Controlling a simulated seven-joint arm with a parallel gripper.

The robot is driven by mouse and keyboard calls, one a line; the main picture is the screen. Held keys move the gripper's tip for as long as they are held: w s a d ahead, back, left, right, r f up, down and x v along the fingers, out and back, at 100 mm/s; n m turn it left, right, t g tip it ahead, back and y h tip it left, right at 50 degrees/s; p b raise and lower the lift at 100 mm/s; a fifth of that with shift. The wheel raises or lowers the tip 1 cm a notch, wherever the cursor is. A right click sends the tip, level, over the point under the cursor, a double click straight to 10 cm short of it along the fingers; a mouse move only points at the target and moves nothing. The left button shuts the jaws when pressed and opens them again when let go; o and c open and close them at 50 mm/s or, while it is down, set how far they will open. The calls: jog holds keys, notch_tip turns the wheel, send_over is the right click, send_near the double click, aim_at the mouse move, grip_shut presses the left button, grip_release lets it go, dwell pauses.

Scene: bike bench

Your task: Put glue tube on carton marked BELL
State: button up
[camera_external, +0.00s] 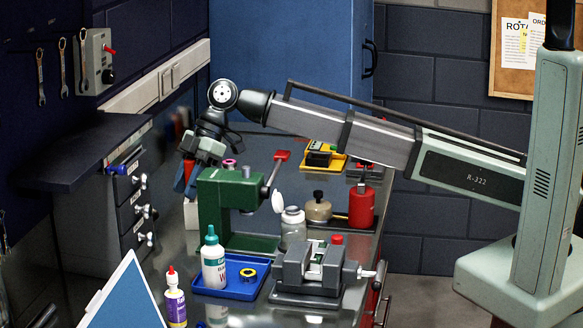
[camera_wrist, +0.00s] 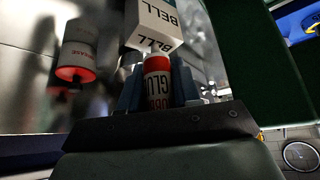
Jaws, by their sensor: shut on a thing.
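The glue tube (camera_wrist: 157,82), red and white with dark lettering, is between the blue-grey fingers of my gripper (camera_wrist: 157,92) in the wrist view. My gripper is shut on it. The white carton marked BELL (camera_wrist: 155,22) is just beyond the tube's end; I cannot tell whether they touch. In the external view my gripper (camera_external: 184,178) points down behind the green press, low above a white box face (camera_external: 190,214) that appears to be the carton. The press hides part of both, and the tube is hard to make out there.
The green press (camera_external: 222,205) stands close on the right of my gripper. A grey can with red ends (camera_wrist: 78,50) is left of the carton in the wrist view. A blue tray (camera_external: 230,290) with a white bottle (camera_external: 213,262) and a grey vise (camera_external: 310,270) are nearer the camera.

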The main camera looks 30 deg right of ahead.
jog(key=shift+f, duration=0.1)
jog(key=o, duration=1)
jog(key=v, duration=1.2)
